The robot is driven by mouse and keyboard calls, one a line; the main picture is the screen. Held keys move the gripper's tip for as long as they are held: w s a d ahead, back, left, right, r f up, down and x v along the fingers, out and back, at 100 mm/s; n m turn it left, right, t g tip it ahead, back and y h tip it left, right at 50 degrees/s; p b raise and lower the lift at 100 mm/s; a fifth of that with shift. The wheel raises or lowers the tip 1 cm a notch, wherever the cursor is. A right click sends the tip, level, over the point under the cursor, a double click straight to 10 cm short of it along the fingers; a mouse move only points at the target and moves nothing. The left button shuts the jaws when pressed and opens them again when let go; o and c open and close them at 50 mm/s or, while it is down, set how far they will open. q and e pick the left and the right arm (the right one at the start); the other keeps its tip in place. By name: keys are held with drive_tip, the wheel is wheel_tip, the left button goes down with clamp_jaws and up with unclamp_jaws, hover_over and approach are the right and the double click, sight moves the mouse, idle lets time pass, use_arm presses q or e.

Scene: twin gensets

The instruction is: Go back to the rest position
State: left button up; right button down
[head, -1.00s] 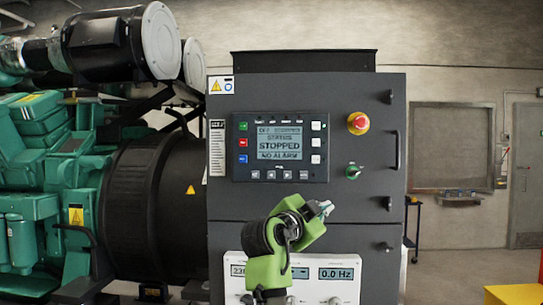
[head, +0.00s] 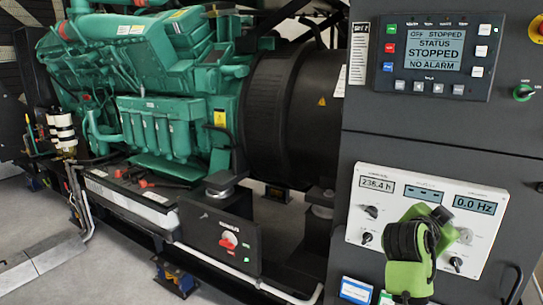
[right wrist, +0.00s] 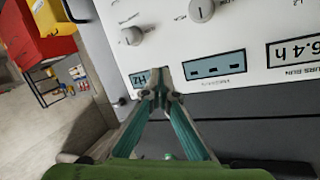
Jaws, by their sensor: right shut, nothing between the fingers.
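My right gripper (right wrist: 162,92) is shut and empty in the right wrist view, its fingertips together in front of the white instrument panel (right wrist: 225,30). I cannot tell whether the tips touch the panel. In the head view my green and black right wrist (head: 410,250) is at the lower right and covers part of the same white panel (head: 385,185). My left gripper is not in view.
The dark control cabinet (head: 420,145) fills the right side; its controller screen (head: 434,50) reads STOPPED, NO ALARM. A green selector (head: 523,91) sits right of it. The green engine (head: 160,90) stands left. A red cabinet (right wrist: 30,35) shows in the wrist view.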

drive_tip(key=s+a+f+n+g+y, duration=0.1)
drive_tip(key=s+a+f+n+y, duration=0.15)
drive_tip(key=s+f, duration=0.45)
drive_tip(key=s+a+f+n+y, duration=0.2)
drive_tip(key=s+a+f+n, duration=0.2)
drive_tip(key=f, duration=0.7)
drive_tip(key=s+a+f+n+g+y, duration=0.15)
drive_tip(key=s+a+f+n, duration=0.3)
drive_tip(key=f, duration=0.45)
drive_tip(key=s+a+f+n+g+y, duration=0.25)
drive_tip(key=s+a+f, duration=0.2)
drive_tip(key=s, duration=0.65)
drive_tip(key=s+a+f+n+g+y, duration=0.1)
drive_tip(key=s+a+f+n+y, duration=0.25)
drive_tip(key=s+a, duration=0.45)
drive_tip(key=s+d+f+g, duration=0.1)
drive_tip(key=s+f, duration=0.1)
drive_tip(key=f, duration=1.1)
drive_tip(key=s+d+f, duration=0.1)
drive_tip(key=s+f, duration=0.1)
drive_tip(key=f, duration=1.1)
drive_tip(key=s+d+f+g, duration=0.1)
drive_tip(key=s+d+f, duration=0.2)
drive_tip(key=s+f, duration=1.3)
drive_tip(key=shift+s+f, duration=0.4)
drive_tip(key=shift+s, duration=0.3)
